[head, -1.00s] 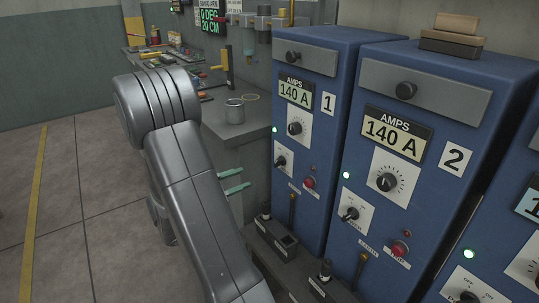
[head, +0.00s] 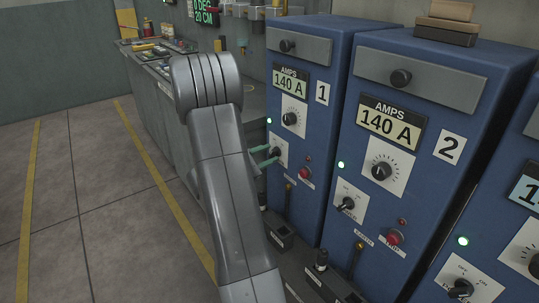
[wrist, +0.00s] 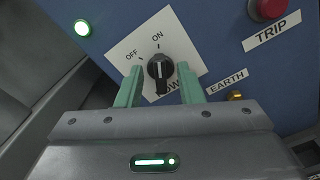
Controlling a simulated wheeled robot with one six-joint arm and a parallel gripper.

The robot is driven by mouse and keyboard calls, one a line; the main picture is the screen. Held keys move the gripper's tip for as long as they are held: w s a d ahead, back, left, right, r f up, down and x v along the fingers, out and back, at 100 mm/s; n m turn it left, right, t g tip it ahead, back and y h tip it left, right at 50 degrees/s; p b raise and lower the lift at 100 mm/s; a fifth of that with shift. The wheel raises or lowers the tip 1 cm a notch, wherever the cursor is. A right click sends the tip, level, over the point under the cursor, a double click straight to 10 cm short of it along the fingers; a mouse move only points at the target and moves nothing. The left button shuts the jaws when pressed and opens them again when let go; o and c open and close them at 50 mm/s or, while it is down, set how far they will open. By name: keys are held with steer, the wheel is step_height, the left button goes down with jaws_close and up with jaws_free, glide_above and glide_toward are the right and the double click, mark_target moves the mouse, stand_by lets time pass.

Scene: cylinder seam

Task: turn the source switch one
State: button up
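The source switch (head: 277,152) is a black rotary knob on a white plate, low on the blue cabinet marked 1 (head: 310,140). In the wrist view the knob (wrist: 160,68) sits under OFF and ON labels, its white mark towards ON. The lower label is partly hidden. My gripper (wrist: 158,85) is open, its green fingers on the left and right of the knob with gaps showing. In the head view my gripper (head: 265,157) is at the switch plate. Whether the fingertips reach past the knob face I cannot tell.
A lit green lamp (wrist: 82,28) is left of the switch. A red TRIP button (wrist: 268,8) and a brass EARTH stud (wrist: 236,96) are to the right. Cabinet 2 (head: 430,150) stands to the right; a workbench (head: 165,110) runs behind my arm.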

steer(key=shift+w+d, duration=0.35)
steer(key=shift+d, duration=0.15)
jaws_close()
